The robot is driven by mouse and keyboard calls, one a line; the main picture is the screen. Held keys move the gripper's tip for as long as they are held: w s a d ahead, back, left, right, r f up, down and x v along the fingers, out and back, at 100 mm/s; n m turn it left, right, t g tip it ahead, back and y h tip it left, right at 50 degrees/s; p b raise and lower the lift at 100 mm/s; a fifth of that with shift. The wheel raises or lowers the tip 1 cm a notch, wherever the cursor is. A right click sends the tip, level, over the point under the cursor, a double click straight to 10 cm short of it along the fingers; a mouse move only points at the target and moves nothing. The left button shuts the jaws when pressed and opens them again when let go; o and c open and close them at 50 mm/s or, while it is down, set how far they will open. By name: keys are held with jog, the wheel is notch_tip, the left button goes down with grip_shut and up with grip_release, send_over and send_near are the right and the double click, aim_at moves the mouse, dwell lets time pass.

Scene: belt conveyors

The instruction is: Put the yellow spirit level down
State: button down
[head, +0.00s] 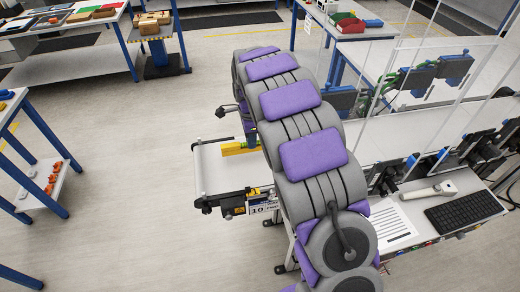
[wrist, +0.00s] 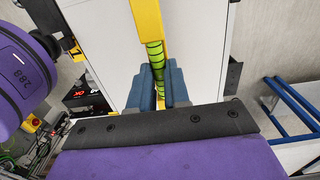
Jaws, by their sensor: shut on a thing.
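The yellow spirit level (wrist: 148,20) with a green-and-black striped middle runs between the blue finger pads of my gripper (wrist: 158,86) in the wrist view. The gripper is shut on its striped part. The white conveyor belt (wrist: 98,42) lies beneath it. In the head view the spirit level (head: 236,148) shows as a short yellow bar over the belt (head: 215,174), beside my arm. My arm hides the rest of it and most of the gripper. I cannot tell whether the level touches the belt.
The belt's left part looks clear. A desk with a keyboard (head: 464,212), a paper sheet (head: 392,226) and a white handheld device (head: 430,191) stands at right. A blue-legged table (head: 45,188) stands at left, with open floor between it and the conveyor.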

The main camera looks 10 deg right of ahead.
aim_at(261, 146)
jog(key=d, duration=0.1)
jog(key=s+d, duration=0.1)
jog(key=d, duration=0.1)
jog(key=shift+f, duration=0.2)
jog(key=shift+d+f, duration=0.2)
jog(key=shift+d, duration=0.05)
notch_tip(261, 146, down, 3)
jog(key=shift+f+b, duration=0.1)
jog(key=shift+b, duration=0.45)
jog(key=shift+a, duration=0.2)
jog(key=shift+a, duration=0.1)
jog(key=c, duration=1.1)
grip_release()
jog(key=shift+d, duration=0.2)
